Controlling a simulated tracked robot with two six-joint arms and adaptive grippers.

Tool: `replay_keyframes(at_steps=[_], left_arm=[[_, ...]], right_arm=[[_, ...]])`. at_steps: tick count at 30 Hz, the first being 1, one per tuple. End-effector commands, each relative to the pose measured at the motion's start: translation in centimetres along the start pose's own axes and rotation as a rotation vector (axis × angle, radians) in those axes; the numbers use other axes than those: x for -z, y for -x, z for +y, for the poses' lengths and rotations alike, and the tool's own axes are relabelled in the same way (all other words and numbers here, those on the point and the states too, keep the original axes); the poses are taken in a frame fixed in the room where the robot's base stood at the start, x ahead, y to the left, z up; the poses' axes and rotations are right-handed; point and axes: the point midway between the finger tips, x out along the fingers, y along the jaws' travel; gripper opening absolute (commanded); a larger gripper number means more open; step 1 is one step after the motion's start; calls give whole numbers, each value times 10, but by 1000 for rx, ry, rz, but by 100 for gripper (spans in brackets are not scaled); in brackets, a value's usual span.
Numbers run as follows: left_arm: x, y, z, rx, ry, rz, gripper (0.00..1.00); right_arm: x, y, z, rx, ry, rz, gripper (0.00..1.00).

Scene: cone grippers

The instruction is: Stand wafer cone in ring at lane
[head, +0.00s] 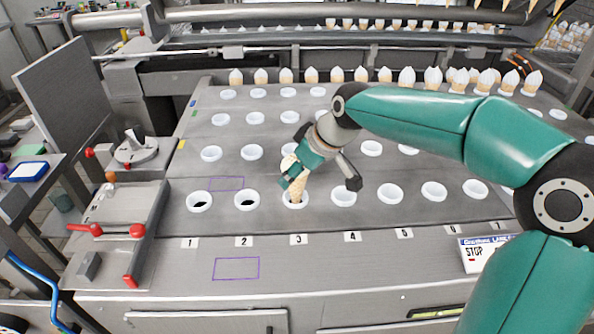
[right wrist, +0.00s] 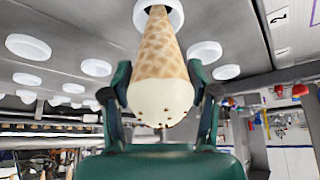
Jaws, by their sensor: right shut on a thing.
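The wafer cone (head: 299,186) is a tan waffle cone with a cream top carrying dark specks. It stands point down at the white ring (head: 295,204) in the front row behind label 3, its tip inside the ring's opening. My right gripper (head: 293,176) is shut on the cone from above and partly hides its top. In the right wrist view the cone (right wrist: 160,52) lies between the two green fingers (right wrist: 158,82), and its narrow end enters the white ring (right wrist: 158,12). My left gripper is not in view.
Other white rings stand in rows on the grey deck, including the empty-looking lane 2 ring (head: 246,201) and lane 4 ring (head: 343,197) close by. Filled cones (head: 335,75) line the back.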

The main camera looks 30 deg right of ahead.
Motion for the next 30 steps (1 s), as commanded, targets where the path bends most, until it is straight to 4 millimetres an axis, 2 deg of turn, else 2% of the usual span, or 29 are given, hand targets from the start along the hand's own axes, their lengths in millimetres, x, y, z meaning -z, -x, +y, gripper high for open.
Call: replay_keyframes(at_steps=[30], left_arm=[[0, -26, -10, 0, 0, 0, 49]], right_arm=[[-16, -28, 0, 1, 0, -1, 45]])
